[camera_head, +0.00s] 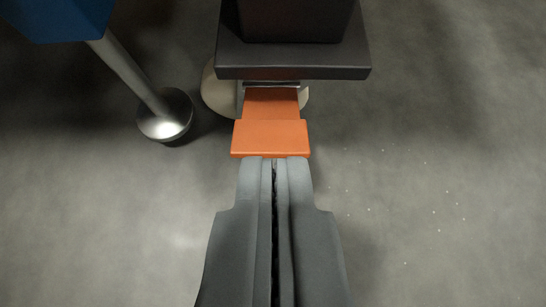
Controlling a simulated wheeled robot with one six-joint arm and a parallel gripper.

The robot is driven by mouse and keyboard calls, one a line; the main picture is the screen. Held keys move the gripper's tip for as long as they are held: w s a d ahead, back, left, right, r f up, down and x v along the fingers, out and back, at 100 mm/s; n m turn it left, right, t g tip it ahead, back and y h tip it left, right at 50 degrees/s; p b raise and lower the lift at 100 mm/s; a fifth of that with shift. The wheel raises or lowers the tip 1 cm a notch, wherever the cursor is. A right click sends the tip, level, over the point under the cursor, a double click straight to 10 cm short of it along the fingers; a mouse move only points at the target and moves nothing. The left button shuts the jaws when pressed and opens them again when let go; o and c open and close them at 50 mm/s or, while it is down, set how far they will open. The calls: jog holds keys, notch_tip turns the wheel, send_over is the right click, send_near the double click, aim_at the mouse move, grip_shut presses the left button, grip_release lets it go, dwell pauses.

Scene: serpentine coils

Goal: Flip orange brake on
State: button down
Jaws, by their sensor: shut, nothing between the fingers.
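The orange brake (271,137) is a flat pedal-like lever in the upper middle of the view. It sticks out from under a dark block, with a wider front pad and a narrower strip behind it. My gripper (274,162) comes up from the bottom of the view with its fingers together and nothing between them. The fingertips are right at the near edge of the orange pad. I cannot tell whether they touch it. The lever's far end is hidden under the dark block.
The dark block (292,60) overhangs the brake. A pale round wheel (217,92) shows partly beneath it. A metal leg with a round foot (165,118) stands at left, under a blue box (58,15). The grey floor (440,190) at right is clear except for small pale specks.

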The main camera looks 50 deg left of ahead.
send_over(275, 132)
jog(key=f, duration=0.4)
jog(key=s+d+f, duration=0.1)
jog(key=f, duration=0.1)
jog(key=shift+s+d+f, duration=0.1)
jog(key=shift+d+f, duration=0.1)
jog(key=shift+f, duration=0.3)
jog(key=shift+s+d+f, duration=0.1)
jog(key=shift+d+f, duration=0.05)
jog(key=shift+f, duration=0.35)
jog(key=shift+s+d+f, duration=0.15)
jog(key=shift+f, duration=0.25)
jog(key=shift+s+d+f, duration=0.1)
jog(key=shift+f, duration=0.3)
notch_tip(275, 132, down, 6)
jog(key=s+d+t+y, duration=0.1)
jog(key=d+y, duration=0.1)
jog(key=shift+s+r+t, duration=0.15)
jog(key=shift+s+t, duration=0.15)
jog(key=shift+s, duration=0.05)
